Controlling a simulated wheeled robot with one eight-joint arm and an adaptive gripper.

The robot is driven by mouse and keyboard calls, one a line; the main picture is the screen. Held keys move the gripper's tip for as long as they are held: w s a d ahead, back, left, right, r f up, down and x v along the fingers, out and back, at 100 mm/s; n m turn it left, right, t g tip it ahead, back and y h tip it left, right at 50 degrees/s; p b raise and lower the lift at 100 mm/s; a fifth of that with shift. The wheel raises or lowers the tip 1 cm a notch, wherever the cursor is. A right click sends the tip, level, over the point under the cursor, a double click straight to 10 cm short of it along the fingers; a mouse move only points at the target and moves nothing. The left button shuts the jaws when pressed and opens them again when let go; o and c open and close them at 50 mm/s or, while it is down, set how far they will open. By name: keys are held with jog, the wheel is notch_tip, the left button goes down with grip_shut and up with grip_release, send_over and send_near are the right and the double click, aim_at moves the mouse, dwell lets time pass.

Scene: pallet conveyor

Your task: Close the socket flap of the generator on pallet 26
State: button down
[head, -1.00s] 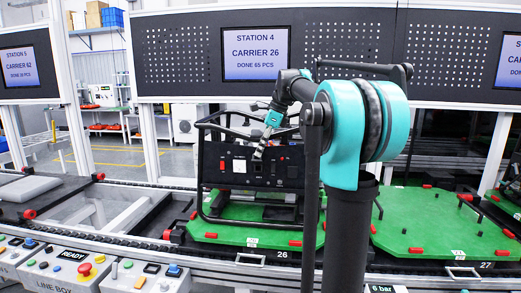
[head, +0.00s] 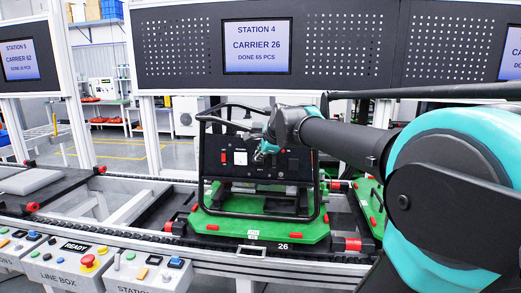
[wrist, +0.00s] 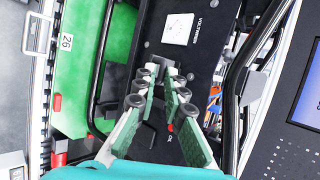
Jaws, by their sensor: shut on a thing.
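The generator (head: 215,160) stands on green pallet 26 (head: 230,237), its black front panel facing me inside a dark tube frame. My gripper (head: 262,156) is at the panel, right of the white voltmeter (head: 240,158). In the wrist view my gripper (wrist: 161,66) has its fingertips drawn close together just below the voltmeter (wrist: 178,29), over the panel (wrist: 150,42). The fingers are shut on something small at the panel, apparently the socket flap. The fingers hide it, so its angle cannot be told.
The frame tubes (head: 312,180) run close around the panel. My arm crosses from the right and covers most of the neighbouring green pallet (head: 372,200). Control boxes with buttons (head: 88,261) line the front left. A carrier screen (head: 257,46) hangs above.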

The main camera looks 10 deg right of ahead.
jog(key=f+t, duration=0.1)
jog(key=t, duration=0.1)
jog(key=f+n+t, duration=0.1)
jog(key=f+t, duration=0.1)
jog(key=t, duration=0.1)
jog(key=f+n+t, duration=0.1)
jog(key=t, duration=0.1)
jog(key=shift+s+f+h, duration=0.25)
jog(key=shift+h, duration=0.05)
jog(key=shift+w+f+n+t, duration=0.25)
jog(key=shift+f+n+t, duration=0.3)
jog(key=shift+t, duration=0.45)
jog(key=shift+w+f+t, duration=0.1)
jog(key=shift+t, duration=0.2)
jog(key=shift+w+d+f+n+t+y, duration=0.1)
jog(key=shift+w+f+n+t+y, duration=0.2)
jog(key=shift+f+n+t, duration=0.3)
jog(key=shift+w+d+f+n+t+y, duration=0.1)
jog(key=shift+w+f+n+t+y, duration=0.2)
jog(key=shift+t, duration=0.5)
jog(key=shift+f, duration=0.15)
jog(key=c, duration=1.6)
grip_release()
jog(key=shift+s, duration=0.1)
